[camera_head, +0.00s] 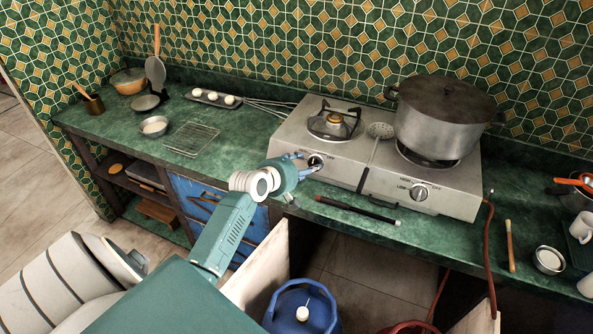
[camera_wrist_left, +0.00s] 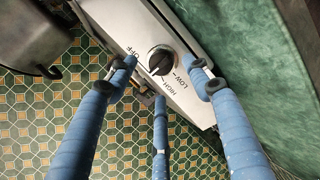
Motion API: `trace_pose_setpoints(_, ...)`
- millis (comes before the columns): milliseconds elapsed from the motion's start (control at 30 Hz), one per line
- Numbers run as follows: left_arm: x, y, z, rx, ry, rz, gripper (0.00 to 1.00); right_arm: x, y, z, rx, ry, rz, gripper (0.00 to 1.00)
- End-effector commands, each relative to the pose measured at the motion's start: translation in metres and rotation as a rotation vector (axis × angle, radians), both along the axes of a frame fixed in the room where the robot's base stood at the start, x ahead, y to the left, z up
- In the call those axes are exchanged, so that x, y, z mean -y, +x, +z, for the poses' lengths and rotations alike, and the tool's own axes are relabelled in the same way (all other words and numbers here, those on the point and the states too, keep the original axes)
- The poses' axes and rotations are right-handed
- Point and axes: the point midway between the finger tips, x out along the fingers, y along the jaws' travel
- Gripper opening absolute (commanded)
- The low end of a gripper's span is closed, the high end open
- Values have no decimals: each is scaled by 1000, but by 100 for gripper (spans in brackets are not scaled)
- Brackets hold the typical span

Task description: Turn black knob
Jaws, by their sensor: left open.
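The black knob (camera_wrist_left: 161,60) sits on the front panel of the left hotplate (camera_head: 290,135), between its OFF, HIGH and LOW marks in the left wrist view. In the head view the knob (camera_head: 316,160) is partly covered by my gripper. My left gripper (camera_head: 308,168) is at the panel, in front of the knob. In the left wrist view its blue fingers (camera_wrist_left: 163,76) are open and spread around the knob, with gaps between the tips and the knob. I cannot tell whether any tip touches the panel. My right gripper is not in view.
A second hotplate with a silver knob (camera_head: 419,192) carries a large lidded pot (camera_head: 440,120). A dark rod (camera_head: 357,209) lies along the counter edge below. A blue gas cylinder (camera_head: 302,308) stands below.

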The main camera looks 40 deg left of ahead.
Motion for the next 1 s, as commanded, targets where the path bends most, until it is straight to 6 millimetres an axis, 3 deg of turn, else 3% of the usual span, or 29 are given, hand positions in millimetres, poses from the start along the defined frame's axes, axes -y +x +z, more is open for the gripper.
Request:
trace_pose_setpoints(200,4,-37,19,0,0,-1,50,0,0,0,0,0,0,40)
trace_pose_setpoints(367,6,-51,27,-1,-1,-3,50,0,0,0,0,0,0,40)
trace_pose_setpoints(1000,7,-55,29,-4,3,-6,50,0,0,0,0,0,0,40)
